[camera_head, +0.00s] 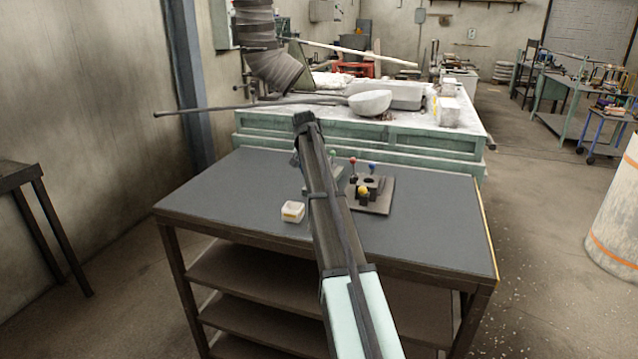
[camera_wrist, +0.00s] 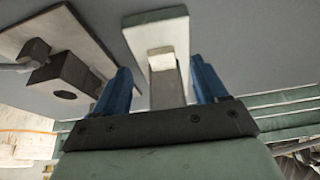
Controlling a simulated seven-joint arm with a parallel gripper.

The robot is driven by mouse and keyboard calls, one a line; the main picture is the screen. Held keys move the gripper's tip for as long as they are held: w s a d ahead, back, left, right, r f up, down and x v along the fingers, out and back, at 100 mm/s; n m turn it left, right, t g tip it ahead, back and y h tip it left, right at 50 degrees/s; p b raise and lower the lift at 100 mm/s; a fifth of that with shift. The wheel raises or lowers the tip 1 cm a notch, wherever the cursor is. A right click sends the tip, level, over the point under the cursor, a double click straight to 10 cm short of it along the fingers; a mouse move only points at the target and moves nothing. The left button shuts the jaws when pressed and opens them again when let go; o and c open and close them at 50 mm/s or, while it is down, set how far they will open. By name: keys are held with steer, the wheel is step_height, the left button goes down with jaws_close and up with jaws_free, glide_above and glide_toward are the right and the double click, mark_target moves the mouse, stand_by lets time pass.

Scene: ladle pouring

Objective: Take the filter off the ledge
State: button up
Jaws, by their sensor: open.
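My gripper (camera_wrist: 162,82) points down over the grey table, its two blue fingers apart. Between them is a small upright block with a cream top and grey side, which seems to be the filter (camera_wrist: 162,61). It stands at a pale green-white plate, likely the ledge (camera_wrist: 142,22). I cannot tell whether either finger touches the block. In the head view my arm hides the block and the fingertips. Only part of the pale green ledge (camera_head: 326,180) shows beside the arm.
A brown board (camera_head: 382,203) with a holed dark block and coloured knobs stands right of my arm; its holed block (camera_wrist: 68,82) shows at left in the wrist view. A small white box (camera_head: 292,212) sits left. The table's left side (camera_head: 225,190) is clear. A white bowl (camera_head: 370,103) lies behind.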

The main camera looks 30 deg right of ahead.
steer(key=shift+x, duration=2.6)
steer(key=shift+w+d, duration=0.1)
steer(key=c, duration=1.1)
steer(key=shift+r, duration=0.15)
